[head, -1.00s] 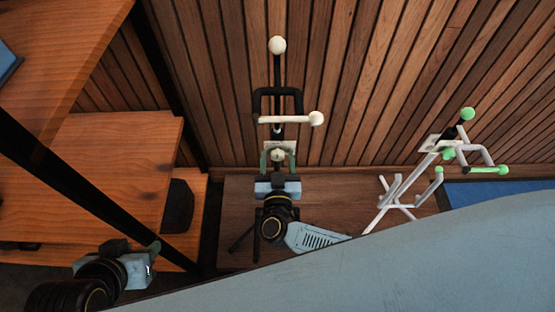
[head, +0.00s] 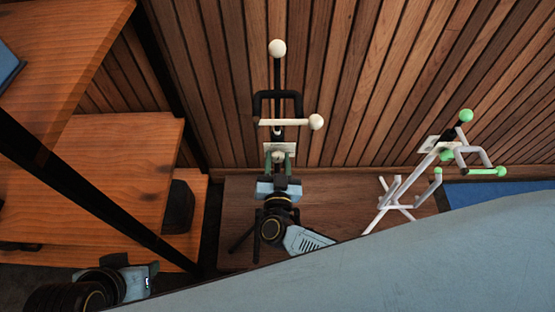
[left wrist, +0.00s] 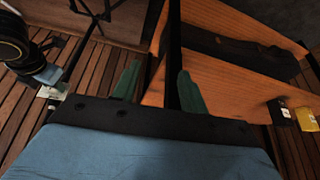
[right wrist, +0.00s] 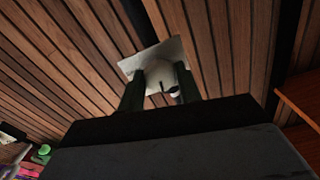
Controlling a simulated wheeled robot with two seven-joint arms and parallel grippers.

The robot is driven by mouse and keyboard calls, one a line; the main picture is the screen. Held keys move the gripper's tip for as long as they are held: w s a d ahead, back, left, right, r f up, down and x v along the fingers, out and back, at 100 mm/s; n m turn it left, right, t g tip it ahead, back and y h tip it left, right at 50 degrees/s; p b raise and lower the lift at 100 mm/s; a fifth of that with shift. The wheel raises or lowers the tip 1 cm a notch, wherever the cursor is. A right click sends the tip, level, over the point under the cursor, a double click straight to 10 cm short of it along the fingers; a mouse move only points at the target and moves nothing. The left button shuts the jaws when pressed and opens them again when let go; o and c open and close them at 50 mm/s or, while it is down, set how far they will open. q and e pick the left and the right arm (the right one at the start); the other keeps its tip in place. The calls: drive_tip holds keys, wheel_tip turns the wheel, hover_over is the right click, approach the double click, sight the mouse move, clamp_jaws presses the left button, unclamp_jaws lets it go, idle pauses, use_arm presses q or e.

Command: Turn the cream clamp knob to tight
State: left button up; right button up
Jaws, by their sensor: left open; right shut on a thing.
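The cream clamp knob (head: 277,157) is on the black stand (head: 277,78), low on its post, in front of a small pale plate (head: 290,147). My right gripper (head: 279,165) is at the knob with one green finger on each side, shut on it. In the right wrist view the rounded cream knob (right wrist: 158,76) sits between the dark fingers, against the pale plate (right wrist: 172,50); the fingers hide part of it. My left gripper (head: 153,268) is low at the left, away from the stand. In the left wrist view its fingers (left wrist: 157,88) are apart and empty.
A white stand with green ends (head: 400,185) stands to the right, near a blue mat (head: 497,197). Wooden shelves (head: 115,165) and a black post (head: 85,185) are at the left. A slatted wood wall (head: 370,80) is close behind the stands.

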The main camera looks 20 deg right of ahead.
drive_tip(key=shift+m, duration=0.5)
drive_tip(key=shift+f+m, duration=0.1)
drive_tip(key=shift+m, duration=1.2)
drive_tip(key=m+b, duration=0.2)
drive_tip(key=m, duration=0.5)
drive_tip(key=m+b, duration=0.2)
drive_tip(key=m, duration=0.3)
drive_tip(key=shift+m, duration=0.4)
use_arm(q)
drive_tip(key=w+d+r+t+h, duration=0.3)
drive_tip(key=w+d+r+t, duration=0.3)
drive_tip(key=w+r+t, duration=0.5)
drive_tip(key=shift+w+r+m+h, duration=0.15)
drive_tip(key=shift+r+m+h, duration=0.25)
drive_tip(key=shift+r, duration=0.35)
use_arm(e)
drive_tip(key=shift+m, duration=0.8)
drive_tip(key=o, duration=0.9)
drive_tip(key=shift+o, duration=0.2)
